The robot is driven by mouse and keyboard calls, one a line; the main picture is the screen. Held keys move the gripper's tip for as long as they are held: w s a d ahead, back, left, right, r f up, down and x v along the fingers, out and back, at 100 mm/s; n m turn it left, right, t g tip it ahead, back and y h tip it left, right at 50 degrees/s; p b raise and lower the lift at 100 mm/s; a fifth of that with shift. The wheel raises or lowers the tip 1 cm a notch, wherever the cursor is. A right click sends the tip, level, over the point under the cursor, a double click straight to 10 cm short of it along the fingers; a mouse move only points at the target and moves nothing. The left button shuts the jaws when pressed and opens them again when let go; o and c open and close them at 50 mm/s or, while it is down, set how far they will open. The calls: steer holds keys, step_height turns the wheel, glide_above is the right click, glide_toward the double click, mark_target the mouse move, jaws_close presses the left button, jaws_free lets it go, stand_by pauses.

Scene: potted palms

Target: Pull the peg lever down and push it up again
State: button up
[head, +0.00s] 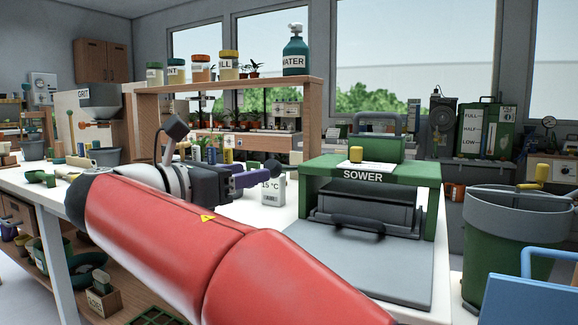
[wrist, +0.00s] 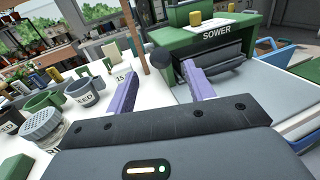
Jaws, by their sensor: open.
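My gripper (head: 262,174) has purple fingers and is open at the left side of the green machine marked SOWER (head: 400,172). A dark round knob (head: 272,166) is at the fingertips in the head view. In the wrist view the knob (wrist: 160,59) appears between and just beyond the two open fingers (wrist: 160,74), and nothing is gripped. It looks like the end of the peg lever beside the sower. The lever's shaft is mostly hidden, and I cannot tell whether a finger touches the knob.
A white card reading 15 °C (head: 271,190) stands just below the fingers. The sower's grey tray (head: 350,262) lies in front of it. A wooden shelf (head: 222,88) with jars rises behind. Cups (wrist: 84,91) crowd the bench at left in the wrist view.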

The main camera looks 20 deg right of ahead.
mark_target(274, 167)
steer(key=b+x, duration=0.1)
steer(key=x, duration=0.6)
steer(key=shift+w+d, duration=0.1)
steer(key=shift+d, duration=0.05)
jaws_close()
